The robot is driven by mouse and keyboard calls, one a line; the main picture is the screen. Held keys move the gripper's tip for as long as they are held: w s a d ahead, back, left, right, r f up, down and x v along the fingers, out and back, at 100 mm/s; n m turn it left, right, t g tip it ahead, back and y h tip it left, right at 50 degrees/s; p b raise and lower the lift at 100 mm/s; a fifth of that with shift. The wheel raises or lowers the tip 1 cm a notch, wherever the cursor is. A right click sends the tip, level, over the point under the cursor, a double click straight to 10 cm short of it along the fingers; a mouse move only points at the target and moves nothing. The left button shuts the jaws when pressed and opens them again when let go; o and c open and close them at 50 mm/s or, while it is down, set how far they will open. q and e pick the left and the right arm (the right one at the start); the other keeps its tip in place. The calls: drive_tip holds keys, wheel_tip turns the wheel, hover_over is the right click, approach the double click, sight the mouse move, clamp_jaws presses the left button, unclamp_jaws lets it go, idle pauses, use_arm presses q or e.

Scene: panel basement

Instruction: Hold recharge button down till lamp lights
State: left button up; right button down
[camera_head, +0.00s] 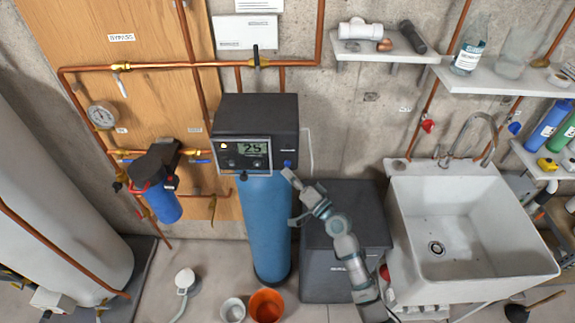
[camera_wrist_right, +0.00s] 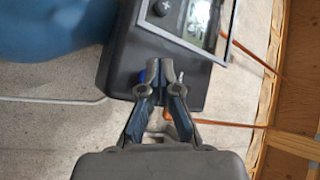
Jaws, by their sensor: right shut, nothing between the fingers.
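The softener's dark control head (camera_head: 256,119) sits on top of a blue tank (camera_head: 264,225). It has a display (camera_head: 252,149) reading about 25. A small blue button (camera_head: 287,163) is at the right of its front face. My right gripper (camera_head: 290,173) is shut and empty, its tips just below the button in the head view. In the right wrist view the closed fingertips (camera_wrist_right: 160,68) are in front of the control head (camera_wrist_right: 122,70), with a bit of blue (camera_wrist_right: 142,76) beside them. I cannot tell whether they touch the button. My left gripper is not in view.
A dark box (camera_head: 340,220) stands right of the tank, under my right arm. A white sink (camera_head: 405,225) is further right. A blue filter (camera_head: 162,203) and copper pipes are to the left. An orange bucket (camera_head: 267,304) and a white cup (camera_head: 233,309) stand in front.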

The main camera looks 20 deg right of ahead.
drive_tip(key=shift+w, duration=0.1)
drive_tip(key=shift+w+d+r, duration=0.1)
drive_tip(key=shift+w, duration=0.2)
drive_tip(key=shift+w+d+b, duration=0.15)
drive_tip(key=shift+w+b, duration=0.2)
drive_tip(key=shift+b, duration=0.05)
idle(0.7)
idle(2.8)
drive_tip(key=shift+s+a+p, duration=0.25)
drive_tip(key=shift+s+p, duration=0.05)
drive_tip(key=shift+s, duration=0.5)
drive_tip(key=s+p, duration=0.1)
drive_tip(key=s, duration=0.1)
drive_tip(key=s+a, duration=0.1)
drive_tip(key=s, duration=0.1)
drive_tip(key=shift+s+a+p, duration=0.2)
drive_tip(key=shift+s+p, duration=0.15)
drive_tip(key=shift+s, duration=0.05)
